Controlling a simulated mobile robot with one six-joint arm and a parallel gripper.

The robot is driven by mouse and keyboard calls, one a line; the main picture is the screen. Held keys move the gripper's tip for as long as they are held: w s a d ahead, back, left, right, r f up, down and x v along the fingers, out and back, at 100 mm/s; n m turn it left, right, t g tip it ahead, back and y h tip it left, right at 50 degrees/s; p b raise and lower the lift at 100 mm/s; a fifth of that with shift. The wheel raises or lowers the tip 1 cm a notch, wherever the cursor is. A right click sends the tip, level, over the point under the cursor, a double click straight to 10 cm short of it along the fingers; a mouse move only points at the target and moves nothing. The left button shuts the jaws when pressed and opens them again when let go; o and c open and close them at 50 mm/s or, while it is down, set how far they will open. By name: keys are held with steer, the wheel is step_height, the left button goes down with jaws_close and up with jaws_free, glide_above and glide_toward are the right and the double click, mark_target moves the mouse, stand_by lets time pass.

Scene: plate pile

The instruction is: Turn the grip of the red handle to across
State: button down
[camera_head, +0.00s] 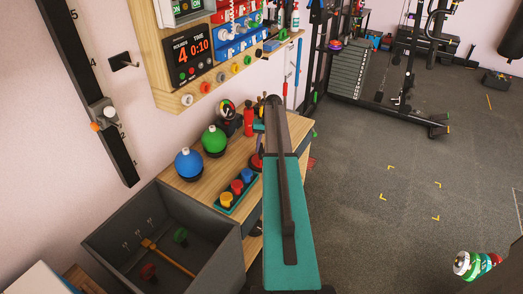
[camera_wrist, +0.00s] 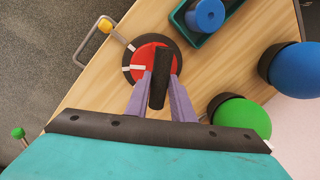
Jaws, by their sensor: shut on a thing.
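The red handle (camera_wrist: 145,53) shows in the wrist view as a red disc on a dark round base on the wooden bench top. A thick black grip (camera_wrist: 161,62) stands on the disc, nearly upright in that picture. Two pale marks lie on the left side of the disc and base. My gripper (camera_wrist: 158,92) is over the disc, with one purple finger on each side of the black grip, shut on it. In the head view only a small red part of the handle (camera_head: 256,161) shows at the left edge of my teal arm, which hides the rest.
On the bench (camera_head: 180,170) stand a blue ball (camera_head: 189,164), a green ball (camera_head: 214,140) and a teal tray (camera_head: 222,209) with coloured knobs. A grey bin (camera_head: 100,243) is at the lower left. A metal loop (camera_wrist: 85,45) sticks out at the bench edge. The floor at right is mostly clear.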

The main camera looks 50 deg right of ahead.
steer(key=n, duration=0.2)
steer(key=n+g+b, duration=0.1)
steer(key=n, duration=0.2)
steer(key=shift+w+n+y, duration=0.15)
steer(key=shift+n+y, duration=0.15)
steer(key=n+b, duration=0.1)
steer(key=n, duration=0.4)
steer(key=shift+w+g, duration=0.1)
steer(key=shift+g, duration=0.3)
steer(key=c, duration=1.5)
jaws_free()
steer(key=shift+c, duration=0.2)
step_height(320, 180, up, 14)
steer(key=d+b, duration=0.2)
steer(key=shift+w+d+f, duration=0.2)
steer(key=shift+w+d, duration=0.1)
